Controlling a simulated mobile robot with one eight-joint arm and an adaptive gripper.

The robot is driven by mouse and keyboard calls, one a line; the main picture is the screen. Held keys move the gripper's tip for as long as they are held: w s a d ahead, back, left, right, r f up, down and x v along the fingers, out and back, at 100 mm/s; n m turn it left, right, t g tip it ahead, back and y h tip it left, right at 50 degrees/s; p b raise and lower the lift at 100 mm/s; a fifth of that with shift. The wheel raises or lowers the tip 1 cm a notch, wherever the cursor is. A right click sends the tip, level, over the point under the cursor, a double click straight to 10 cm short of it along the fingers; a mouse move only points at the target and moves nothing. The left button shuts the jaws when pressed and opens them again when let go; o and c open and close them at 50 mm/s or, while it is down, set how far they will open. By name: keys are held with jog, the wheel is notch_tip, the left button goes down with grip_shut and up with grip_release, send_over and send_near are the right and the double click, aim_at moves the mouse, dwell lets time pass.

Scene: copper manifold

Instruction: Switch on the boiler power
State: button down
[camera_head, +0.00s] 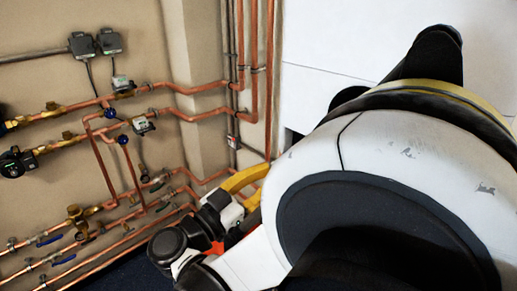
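No part marked as the boiler power switch can be made out. A large plain white panelled surface (325,100) stands behind my arm at the right; I cannot tell whether it is the boiler. Two small dark grey boxes, a left one (82,45) and a right one (109,41), are fixed high on the beige wall at the upper left. A cable hangs from them; any switch on them is too small to tell. My own white and black arm fills the right and lower middle and hides much of the white surface. My gripper's fingertips cannot be seen.
Copper pipes (172,88) run along the wall at the left and rise beside the corner column. Valves with blue handles (50,240), brass fittings and a dark pump (14,162) sit among them. A dark blue surface (120,272) shows at the bottom.

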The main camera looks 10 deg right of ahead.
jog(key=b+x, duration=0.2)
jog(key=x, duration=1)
jog(key=p, duration=0.1)
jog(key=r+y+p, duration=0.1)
jog(key=p, duration=0.1)
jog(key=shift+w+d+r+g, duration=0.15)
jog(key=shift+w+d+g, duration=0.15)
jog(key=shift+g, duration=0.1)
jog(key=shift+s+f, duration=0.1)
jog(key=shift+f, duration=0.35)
